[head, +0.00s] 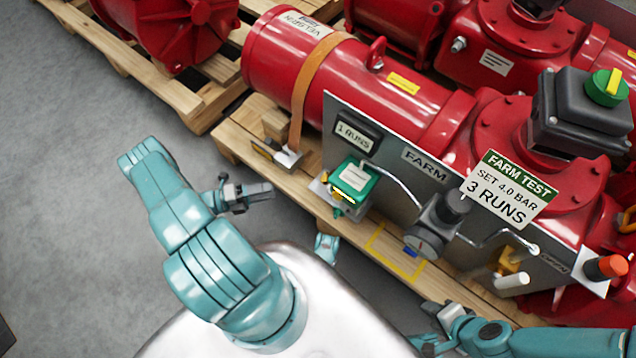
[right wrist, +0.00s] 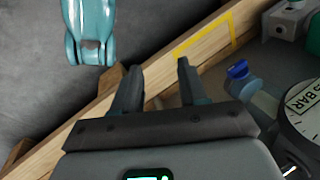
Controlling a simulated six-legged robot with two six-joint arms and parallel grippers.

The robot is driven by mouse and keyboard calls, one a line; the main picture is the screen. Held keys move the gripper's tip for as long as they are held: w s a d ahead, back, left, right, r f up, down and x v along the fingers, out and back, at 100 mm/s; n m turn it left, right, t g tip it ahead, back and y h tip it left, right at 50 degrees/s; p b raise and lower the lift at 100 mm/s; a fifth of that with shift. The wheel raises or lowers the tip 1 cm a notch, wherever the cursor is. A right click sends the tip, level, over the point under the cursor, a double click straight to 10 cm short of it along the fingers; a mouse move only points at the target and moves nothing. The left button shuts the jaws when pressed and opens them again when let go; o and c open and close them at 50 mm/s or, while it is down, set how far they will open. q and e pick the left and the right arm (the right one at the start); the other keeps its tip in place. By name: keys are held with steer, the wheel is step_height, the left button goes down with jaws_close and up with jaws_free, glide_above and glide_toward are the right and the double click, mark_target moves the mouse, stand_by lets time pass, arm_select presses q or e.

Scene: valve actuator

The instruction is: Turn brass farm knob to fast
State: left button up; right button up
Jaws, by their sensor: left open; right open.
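A brass-coloured fitting (head: 508,259) with a white handle (head: 512,280) sits low on the right part of the grey FARM panel (head: 395,190); I cannot tell its setting or whether it is the named knob. A green unit (head: 354,178) with a yellow part under it is at the panel's left. My left gripper (head: 258,193) is open and empty, left of the panel and apart from it. My right gripper (head: 424,326) is open below the panel; its two fingers also show in the right wrist view (right wrist: 158,70), with nothing between them.
A regulator (head: 437,218) with a gauge and a blue knob (right wrist: 237,70) stands out from the panel. A sign (head: 508,189) reads "SET 4.0 BAR 3 RUNS". Yellow tape (head: 394,268) marks the wooden pallet.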

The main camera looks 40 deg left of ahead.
arm_select(q)
steer(key=b+x, duration=0.1)
steer(key=x, duration=1.5)
steer(key=shift+w+a, duration=0.1)
steer(key=shift+w, duration=0.05)
arm_select(e)
steer(key=shift+w+d+f, duration=0.1)
steer(key=shift+w+f, duration=0.55)
steer(key=shift+f, duration=0.25)
arm_select(q)
steer(key=shift+c, duration=0.3)
jaws_close()
